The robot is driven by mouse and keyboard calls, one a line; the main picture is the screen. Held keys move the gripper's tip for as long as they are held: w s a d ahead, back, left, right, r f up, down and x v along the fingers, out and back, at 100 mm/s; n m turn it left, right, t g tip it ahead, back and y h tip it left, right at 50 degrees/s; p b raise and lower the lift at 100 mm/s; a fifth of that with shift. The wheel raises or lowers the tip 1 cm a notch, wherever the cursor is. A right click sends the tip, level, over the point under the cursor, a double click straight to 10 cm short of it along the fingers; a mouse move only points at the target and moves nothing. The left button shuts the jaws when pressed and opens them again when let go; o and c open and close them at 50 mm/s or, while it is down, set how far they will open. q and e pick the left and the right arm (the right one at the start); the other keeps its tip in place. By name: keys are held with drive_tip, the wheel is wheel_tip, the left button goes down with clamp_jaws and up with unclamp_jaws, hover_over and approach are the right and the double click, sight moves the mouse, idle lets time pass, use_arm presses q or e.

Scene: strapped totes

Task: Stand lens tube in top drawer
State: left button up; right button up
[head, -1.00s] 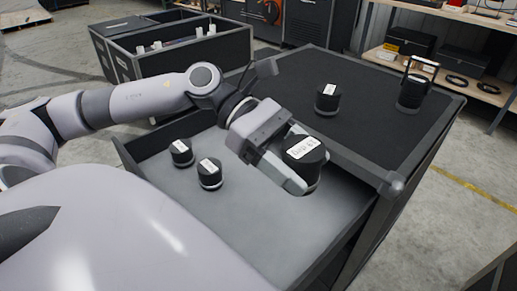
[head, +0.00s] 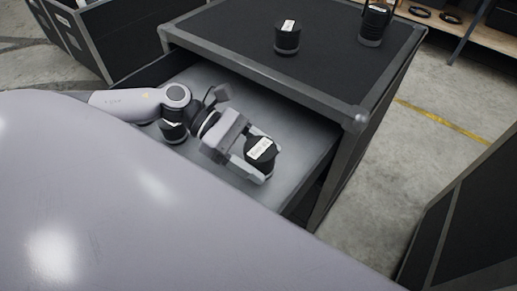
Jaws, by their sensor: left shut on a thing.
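My left gripper (head: 262,159) is shut on a black lens tube (head: 261,149) with a white label on its cap. The tube is roughly upright, inside the outline of the open top drawer (head: 296,122); I cannot tell whether its base touches the drawer floor. Another labelled black lens tube (head: 173,130) stands in the drawer to the left, partly behind my arm. A further black tube (head: 287,37) stands on the cabinet top, and a taller black piece with a handle (head: 373,26) stands at its back right. My right gripper is not in view.
The cabinet top (head: 230,27) has a raised grey edge and corner above the drawer. A dark case (head: 462,215) stands at the right, with bare floor (head: 388,160) between. A strapped tote (head: 95,40) and a shelf (head: 470,27) are farther back.

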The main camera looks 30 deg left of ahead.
use_arm(q)
drive_tip(key=shift+f, duration=2.2)
drive_tip(key=shift+f, duration=0.1)
drive_tip(key=shift+f+b, duration=0.15)
drive_tip(key=shift+b, duration=0.25)
drive_tip(key=o, duration=1.2)
drive_tip(key=shift+o, duration=0.2)
drive_tip(key=shift+r+p, duration=0.2)
drive_tip(key=shift+p, duration=0.1)
drive_tip(key=b+v, duration=0.1)
drive_tip(key=v, duration=1.1)
